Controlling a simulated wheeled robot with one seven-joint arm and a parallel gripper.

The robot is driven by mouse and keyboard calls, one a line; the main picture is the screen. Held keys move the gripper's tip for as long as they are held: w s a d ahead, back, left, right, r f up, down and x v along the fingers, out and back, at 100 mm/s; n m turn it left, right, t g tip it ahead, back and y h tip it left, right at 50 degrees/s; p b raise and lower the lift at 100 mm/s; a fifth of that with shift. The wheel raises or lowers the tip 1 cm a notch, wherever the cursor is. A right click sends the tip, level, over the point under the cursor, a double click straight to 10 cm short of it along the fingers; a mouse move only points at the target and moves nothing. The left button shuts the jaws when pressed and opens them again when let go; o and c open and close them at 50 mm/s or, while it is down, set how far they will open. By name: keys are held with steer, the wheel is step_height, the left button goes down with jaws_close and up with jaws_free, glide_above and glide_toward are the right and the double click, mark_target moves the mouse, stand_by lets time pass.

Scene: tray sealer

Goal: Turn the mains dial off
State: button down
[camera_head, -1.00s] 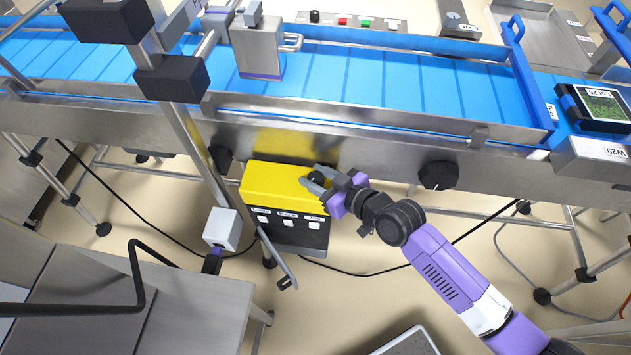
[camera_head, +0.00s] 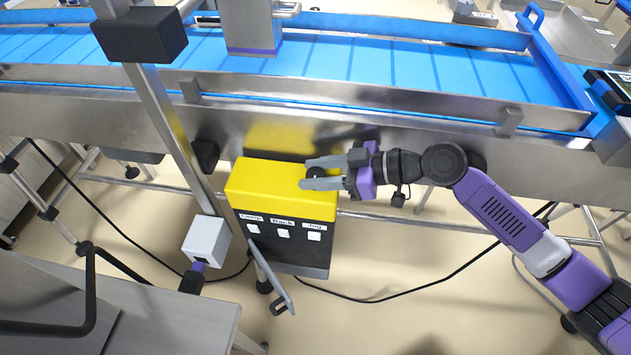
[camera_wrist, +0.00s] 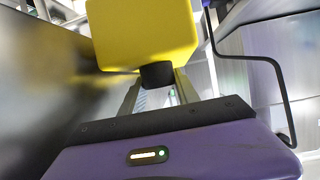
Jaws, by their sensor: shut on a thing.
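The yellow and black mains box (camera_head: 268,186) hangs below the conveyor. Its black dial (camera_head: 318,171) sits at the right end of the yellow part. My gripper (camera_head: 309,173) reaches in from the right with its fingers pointing left, one on each side of the dial, and is shut on it. In the wrist view the dial (camera_wrist: 157,75) shows as a dark knob against the yellow face, between my two grey fingers. The fingers hide part of it, and I cannot read any mark for its position.
White labelled switches (camera_head: 283,233) line the box's dark front. The conveyor (camera_head: 400,60) runs just above my gripper. A grey box on a post (camera_head: 206,241) and a metal table (camera_head: 170,300) stand to the left. A black cable lies on the floor.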

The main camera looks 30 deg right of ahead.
steer(key=shift+s+f+n+g+y+b, duration=0.1)
steer(key=shift+f+n+g+y+b, duration=0.15)
steer(key=shift+n+g+b, duration=0.3)
steer(key=c, duration=1)
jaws_free()
steer(key=shift+o, duration=0.5)
steer(key=shift+r, duration=0.1)
steer(key=v, duration=0.8)
